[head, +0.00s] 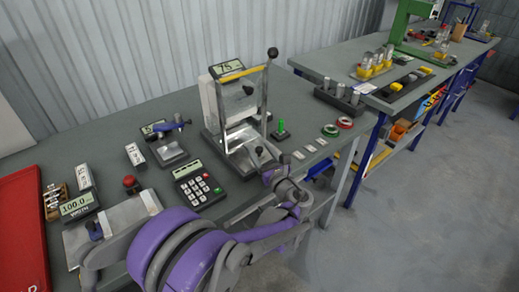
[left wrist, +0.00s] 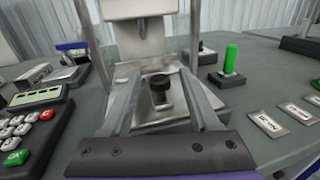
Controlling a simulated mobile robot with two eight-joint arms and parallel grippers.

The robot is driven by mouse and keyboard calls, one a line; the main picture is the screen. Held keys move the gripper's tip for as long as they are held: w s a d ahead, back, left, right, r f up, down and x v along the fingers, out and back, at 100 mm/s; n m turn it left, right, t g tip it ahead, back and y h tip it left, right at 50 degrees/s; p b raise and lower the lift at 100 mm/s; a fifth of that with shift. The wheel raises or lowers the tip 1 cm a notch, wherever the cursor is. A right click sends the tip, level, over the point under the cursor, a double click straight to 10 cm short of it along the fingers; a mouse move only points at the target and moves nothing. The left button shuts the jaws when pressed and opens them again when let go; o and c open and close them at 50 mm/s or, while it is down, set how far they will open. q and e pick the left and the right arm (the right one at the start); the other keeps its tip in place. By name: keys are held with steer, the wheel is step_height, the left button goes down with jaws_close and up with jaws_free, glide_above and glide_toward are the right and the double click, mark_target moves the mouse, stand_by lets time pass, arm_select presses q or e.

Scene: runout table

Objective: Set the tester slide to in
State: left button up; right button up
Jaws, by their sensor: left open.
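The tester (head: 212,105) is a tall pale machine on the bench, with a "75" display on top and a long lever with a black ball end. At its base is a metal plate with a black knob (head: 259,150), which I take to be the slide. The knob (left wrist: 160,84) also shows in the left wrist view, on a short post above the plate. My left gripper (head: 269,172) is open at the front of the tester base. In the left wrist view its fingers (left wrist: 159,80) stand either side of the knob, with gaps visible. My right gripper is not in view.
A keypad (head: 198,186) stands left of the tester base. A green-handled peg (head: 281,130) stands on its right, with small label plates (head: 309,148) and tape rings (head: 330,130) near the front edge. The bench (head: 110,125) is clear at the back left.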

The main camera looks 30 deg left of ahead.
arm_select(q)
steer(key=shift+w+a, duration=0.2)
steer(key=shift+a, duration=0.1)
jaws_close()
stand_by(1.3)
